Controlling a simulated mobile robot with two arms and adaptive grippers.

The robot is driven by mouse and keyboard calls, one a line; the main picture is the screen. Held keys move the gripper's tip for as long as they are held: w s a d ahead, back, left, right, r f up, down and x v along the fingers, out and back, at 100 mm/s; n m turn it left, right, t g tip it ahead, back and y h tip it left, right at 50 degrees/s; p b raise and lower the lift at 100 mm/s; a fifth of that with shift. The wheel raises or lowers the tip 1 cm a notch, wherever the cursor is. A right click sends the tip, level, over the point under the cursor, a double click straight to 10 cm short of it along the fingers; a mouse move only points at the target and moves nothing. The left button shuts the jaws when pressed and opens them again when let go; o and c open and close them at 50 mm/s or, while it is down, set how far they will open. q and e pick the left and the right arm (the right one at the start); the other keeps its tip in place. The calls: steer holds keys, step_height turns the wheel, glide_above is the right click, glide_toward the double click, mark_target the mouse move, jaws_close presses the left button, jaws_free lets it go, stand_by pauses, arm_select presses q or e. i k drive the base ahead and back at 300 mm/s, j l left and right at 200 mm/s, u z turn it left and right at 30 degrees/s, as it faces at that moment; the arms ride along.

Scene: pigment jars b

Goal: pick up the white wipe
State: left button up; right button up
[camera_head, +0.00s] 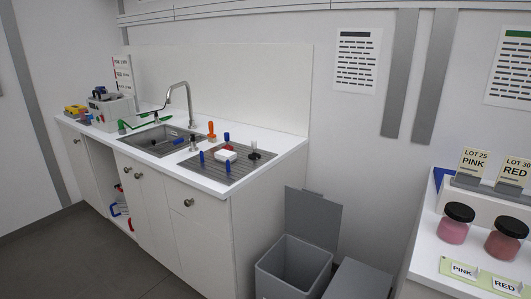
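A small white block-like thing (225,155), which may be the white wipe, lies on the grey ribbed drainboard (240,172) right of the sink. It is too small to tell whether it is folded cloth. A red thing shows just behind it, and small blue upright things stand on both sides of it. Neither of my grippers is in view.
A sink (160,139) with a tall tap (189,105) is set in the white counter. An open grey bin (294,268) stands right of the cabinet. A pink jar (455,223) and a red jar (506,238) stand at the right. The floor (75,255) in front is clear.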

mark_target(222, 155)
steer(key=i+j+z, duration=0.25)
steer(key=j, duration=0.35)
steer(key=i+j+z, duration=0.15)
steer(key=i+j, duration=0.15)
steer(key=i+j+z, duration=0.15)
steer(key=j, duration=0.2)
steer(key=i+j+z, duration=0.15)
steer(key=j, duration=0.2)
steer(key=i+j+z, duration=0.1)
steer(key=j, duration=0.25)
